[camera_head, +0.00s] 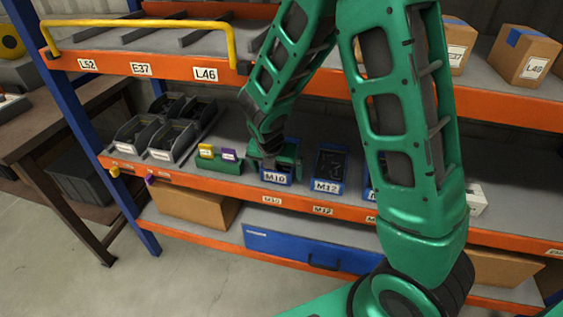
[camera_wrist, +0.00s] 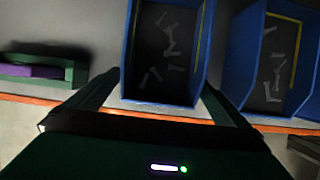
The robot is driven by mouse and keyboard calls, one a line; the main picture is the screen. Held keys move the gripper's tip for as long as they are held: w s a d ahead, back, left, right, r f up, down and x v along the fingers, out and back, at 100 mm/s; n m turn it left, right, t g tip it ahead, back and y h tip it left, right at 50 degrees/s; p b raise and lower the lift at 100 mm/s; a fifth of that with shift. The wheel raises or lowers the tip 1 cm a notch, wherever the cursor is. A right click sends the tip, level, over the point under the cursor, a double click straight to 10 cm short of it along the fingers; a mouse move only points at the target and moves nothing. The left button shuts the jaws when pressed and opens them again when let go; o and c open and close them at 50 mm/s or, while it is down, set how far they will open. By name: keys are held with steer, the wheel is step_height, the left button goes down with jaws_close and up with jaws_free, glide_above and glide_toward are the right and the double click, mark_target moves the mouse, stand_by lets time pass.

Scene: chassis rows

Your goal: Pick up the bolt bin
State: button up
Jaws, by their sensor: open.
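The bolt bin is likely the blue bin labelled M10 (camera_head: 276,178), on the middle shelf in the head view. My gripper (camera_head: 274,158) is right over it and hides much of its top. In the wrist view a blue bin (camera_wrist: 201,62) with several loose bolts on its dark floor lies ahead. My gripper (camera_wrist: 160,80) is open, with one finger near each side of the bin's near end. I cannot tell whether the fingers touch its walls. Nothing is held.
Blue bin M12 (camera_head: 327,184) stands close to the right; it also shows in the wrist view (camera_wrist: 238,60). A green tray (camera_head: 218,164) with yellow and purple pieces is to the left, grey bins (camera_head: 174,141) beyond. The orange upper shelf edge (camera_head: 150,67) runs above.

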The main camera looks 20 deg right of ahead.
steer(key=c, duration=1.5)
steer(key=shift+r, duration=0.15)
steer(key=shift+w+r, duration=0.1)
steer(key=shift+r, duration=0.1)
step_height(320, 180, up, 3)
steer(key=shift+r, duration=0.1)
steer(key=s+a, duration=0.3)
steer(key=s, duration=0.2)
steer(key=s+a, duration=0.7)
steer(key=s, duration=0.2)
steer(key=shift+s+a, duration=0.3)
steer(key=shift+s, duration=0.05)
